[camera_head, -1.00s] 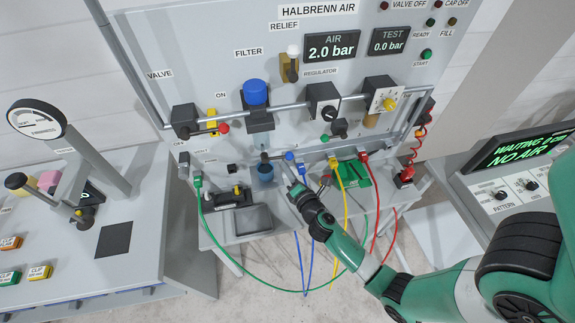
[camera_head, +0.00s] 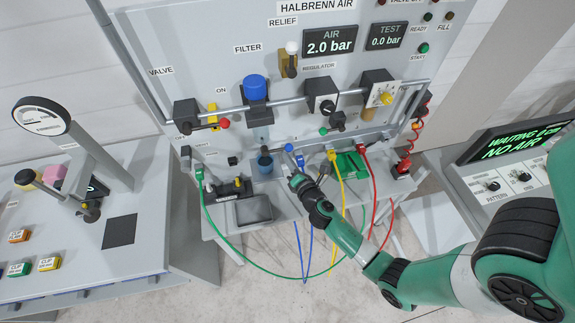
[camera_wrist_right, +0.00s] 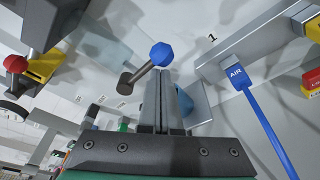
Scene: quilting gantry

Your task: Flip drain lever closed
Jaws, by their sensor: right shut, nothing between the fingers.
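The drain lever ends in a blue ball knob (camera_head: 288,148) below the blue-topped filter (camera_head: 256,89). In the right wrist view its blue knob (camera_wrist_right: 162,54) sits on a thin rod running to a dark round pivot (camera_wrist_right: 126,83). My right gripper (camera_head: 287,167) is shut and empty, just below the knob. In the wrist view the closed fingers (camera_wrist_right: 161,75) point up at the knob, very near it; I cannot tell whether they touch. A blue cup (camera_head: 265,162) stands below the filter, partly hidden behind the fingers in the wrist view. My left gripper is not in view.
A blue AIR hose plug (camera_wrist_right: 236,74) sits close to the right of the fingers. Yellow (camera_head: 332,155) and red (camera_head: 363,149) hose plugs lie farther right, their hoses hanging down. A red-knobbed valve lever (camera_head: 223,124) is up to the left.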

